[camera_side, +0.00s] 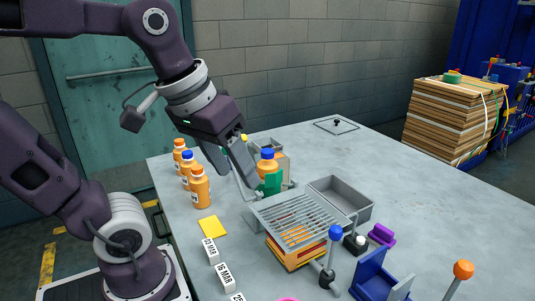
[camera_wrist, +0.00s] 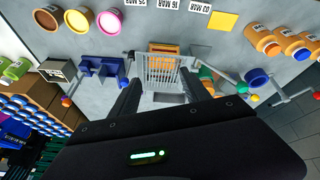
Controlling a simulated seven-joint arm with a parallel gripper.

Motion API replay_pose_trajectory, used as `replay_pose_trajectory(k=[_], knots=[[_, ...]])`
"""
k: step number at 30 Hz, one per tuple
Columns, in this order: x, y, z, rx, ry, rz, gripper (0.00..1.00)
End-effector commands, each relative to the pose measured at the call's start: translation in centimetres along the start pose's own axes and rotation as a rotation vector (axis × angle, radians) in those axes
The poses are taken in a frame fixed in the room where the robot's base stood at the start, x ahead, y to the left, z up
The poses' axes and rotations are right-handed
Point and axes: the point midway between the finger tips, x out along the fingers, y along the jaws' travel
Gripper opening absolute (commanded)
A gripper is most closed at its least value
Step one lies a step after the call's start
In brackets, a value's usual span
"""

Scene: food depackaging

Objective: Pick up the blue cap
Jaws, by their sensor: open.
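An orange bottle (camera_side: 267,169) with a blue cap (camera_side: 267,153) stands upright by a green holder (camera_side: 271,184) behind the wire rack, in the side view. Another orange bottle with a blue cap (camera_side: 187,155) stands in the row at the table's left edge. My gripper (camera_side: 236,166) is open above the table, left of the held bottle and apart from its cap. In the wrist view my open fingers (camera_wrist: 160,88) point toward the rack, with nothing between them. The orange bottle by the holder shows partly beside the right finger (camera_wrist: 206,73).
A wire rack (camera_side: 300,212) sits over an orange box, with a grey tray (camera_side: 358,208) behind. Joysticks with blue (camera_side: 336,232) and orange (camera_side: 463,269) knobs and a blue stand (camera_side: 372,277) are at the front. A yellow card (camera_side: 212,227) lies at left.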

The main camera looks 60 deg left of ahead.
Motion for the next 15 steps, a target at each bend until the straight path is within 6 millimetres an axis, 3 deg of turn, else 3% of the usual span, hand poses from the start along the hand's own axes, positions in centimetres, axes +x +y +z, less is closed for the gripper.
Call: replay_pose_trajectory(k=[1,3,6,10,15], knots=[[0.1,-0.7,-3.5,-0.187,-0.056,-0.034,0.55],[0.6,-2.4,-8.2,-0.479,-0.125,-0.093,0.55],[2.3,-5.5,-13.5,-0.848,-0.198,-0.191,0.55],[4.5,-9.1,-17.3,-1.164,-0.243,-0.298,0.55],[6.2,-10.6,-18.1,-1.287,-0.258,-0.345,0.55]])
